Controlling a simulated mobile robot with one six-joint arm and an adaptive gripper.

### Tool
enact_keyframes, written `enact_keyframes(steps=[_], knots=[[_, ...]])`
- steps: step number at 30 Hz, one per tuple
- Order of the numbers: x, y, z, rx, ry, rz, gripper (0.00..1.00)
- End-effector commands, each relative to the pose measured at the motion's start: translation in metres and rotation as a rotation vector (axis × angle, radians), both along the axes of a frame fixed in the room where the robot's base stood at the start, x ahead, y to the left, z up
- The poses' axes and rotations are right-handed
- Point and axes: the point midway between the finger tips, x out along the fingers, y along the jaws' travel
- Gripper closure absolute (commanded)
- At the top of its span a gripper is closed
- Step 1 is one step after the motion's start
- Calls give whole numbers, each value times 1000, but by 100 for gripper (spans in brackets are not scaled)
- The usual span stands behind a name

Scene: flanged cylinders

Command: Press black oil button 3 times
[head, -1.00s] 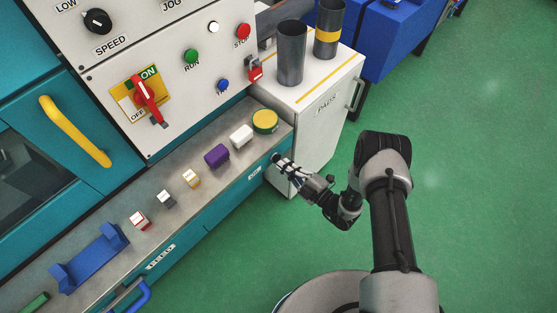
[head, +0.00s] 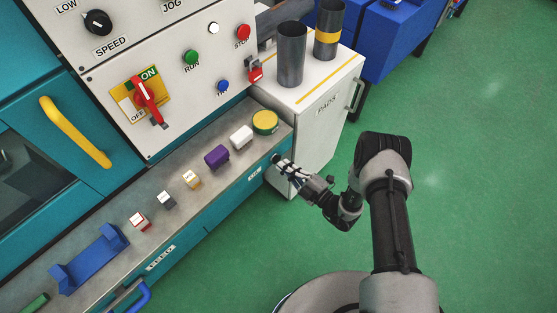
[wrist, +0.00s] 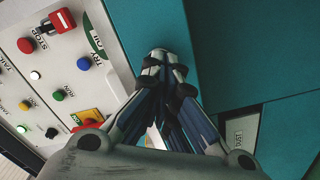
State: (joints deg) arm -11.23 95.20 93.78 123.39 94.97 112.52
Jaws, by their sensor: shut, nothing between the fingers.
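My gripper (head: 284,164) is shut and empty. Its fingertips are at the right end of the teal bench front, just right of a small label (head: 255,172) that is too small to read surely. A dark spot lies at the fingertips; I cannot tell whether it is the black oil button or part of the fingers. In the wrist view the closed fingers (wrist: 166,62) point toward the teal panel (wrist: 235,45). No black button shows clearly there, and the fingers hide what is directly in front of them.
The control panel (head: 180,85) has several buttons and a red rotary switch (head: 147,98). Several small blocks and a yellow-topped green disc (head: 265,121) stand on the bench ledge. A white cabinet (head: 320,120) bearing dark cylinders (head: 291,55) stands close behind my gripper. Green floor is clear at right.

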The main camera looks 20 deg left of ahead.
Motion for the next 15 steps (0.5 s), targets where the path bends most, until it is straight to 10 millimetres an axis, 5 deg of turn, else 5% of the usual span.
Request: enact_keyframes(steps=[15], knots=[[2,5,-1,0,-1,1,100]])
